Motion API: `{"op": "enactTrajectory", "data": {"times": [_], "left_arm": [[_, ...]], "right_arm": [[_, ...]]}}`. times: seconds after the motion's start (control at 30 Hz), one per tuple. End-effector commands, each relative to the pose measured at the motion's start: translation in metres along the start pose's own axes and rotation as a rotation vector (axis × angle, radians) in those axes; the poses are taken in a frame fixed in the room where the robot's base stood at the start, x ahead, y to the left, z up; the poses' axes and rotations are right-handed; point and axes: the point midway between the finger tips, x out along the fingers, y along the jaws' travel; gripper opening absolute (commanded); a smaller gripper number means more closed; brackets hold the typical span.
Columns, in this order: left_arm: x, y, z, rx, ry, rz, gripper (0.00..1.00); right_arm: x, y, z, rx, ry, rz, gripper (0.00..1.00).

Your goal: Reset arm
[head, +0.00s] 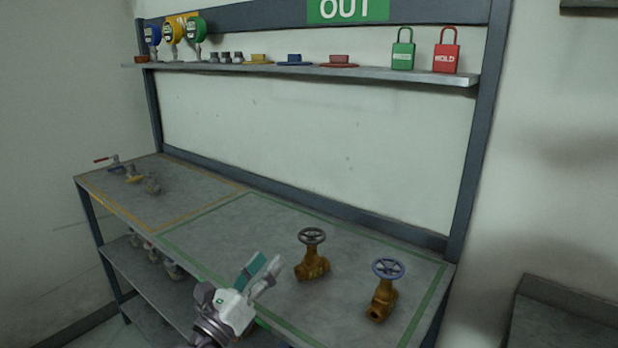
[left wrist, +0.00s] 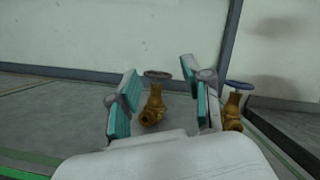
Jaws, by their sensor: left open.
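My left gripper (head: 262,272) is open and empty, low over the front of the bench, left of the valves. A brass gate valve with a dark grey handwheel (head: 312,258) stands upright on the bench just right of it. A second brass valve with a blue handwheel (head: 384,290) stands further right. In the left wrist view, the open fingers (left wrist: 160,100) point toward the grey-wheel valve (left wrist: 153,108), which appears between them and apart from them. The blue-wheel valve (left wrist: 232,112) appears just right of the right finger. My right gripper is not in view.
The workbench (head: 215,235) has green and yellow outlined areas; small valves (head: 133,173) lie at its left. A shelf (head: 250,68) above holds gauges (head: 174,30), fittings, a green padlock (head: 403,50) and a red padlock (head: 446,52). A lower shelf (head: 150,285) holds more parts.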

Motion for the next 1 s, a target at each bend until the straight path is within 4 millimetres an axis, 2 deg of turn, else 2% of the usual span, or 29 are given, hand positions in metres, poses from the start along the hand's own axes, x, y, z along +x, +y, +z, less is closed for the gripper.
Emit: {"op": "enactTrajectory", "data": {"times": [0.07,0.13,0.2,0.27,0.37,0.43,0.5,0.6,0.7,0.8,1.0], "left_arm": [[-0.027,0.006,0.024,-0.250,-0.174,0.049,0.49],[-0.054,0.022,0.043,-0.481,-0.327,0.116,0.49],[-0.085,0.045,0.051,-0.709,-0.468,0.207,0.49],[-0.115,0.067,0.049,-0.903,-0.581,0.304,0.49],[-0.169,0.101,0.025,-1.215,-0.747,0.507,0.49],[-0.208,0.116,-0.005,-1.420,-0.845,0.681,0.49],[-0.246,0.120,-0.041,-1.600,-0.921,0.870,0.49],[-0.290,0.110,-0.087,-1.787,-0.984,1.121,0.49],[-0.322,0.091,-0.120,-1.903,-1.009,1.329,0.49],[-0.348,0.068,-0.144,-1.981,-1.012,1.514,0.49],[-0.389,0.019,-0.177,-2.070,-0.977,1.841,0.49]], "right_arm": [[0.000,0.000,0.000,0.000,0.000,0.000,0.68],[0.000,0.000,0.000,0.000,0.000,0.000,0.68],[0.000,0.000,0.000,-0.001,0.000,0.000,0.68],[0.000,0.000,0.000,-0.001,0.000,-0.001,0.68],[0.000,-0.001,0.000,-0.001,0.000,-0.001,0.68],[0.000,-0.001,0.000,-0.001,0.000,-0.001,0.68],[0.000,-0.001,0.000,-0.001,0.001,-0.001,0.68],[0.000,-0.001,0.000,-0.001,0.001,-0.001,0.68],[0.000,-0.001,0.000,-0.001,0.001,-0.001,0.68],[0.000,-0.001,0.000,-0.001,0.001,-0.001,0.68],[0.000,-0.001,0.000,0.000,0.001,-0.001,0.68]]}}
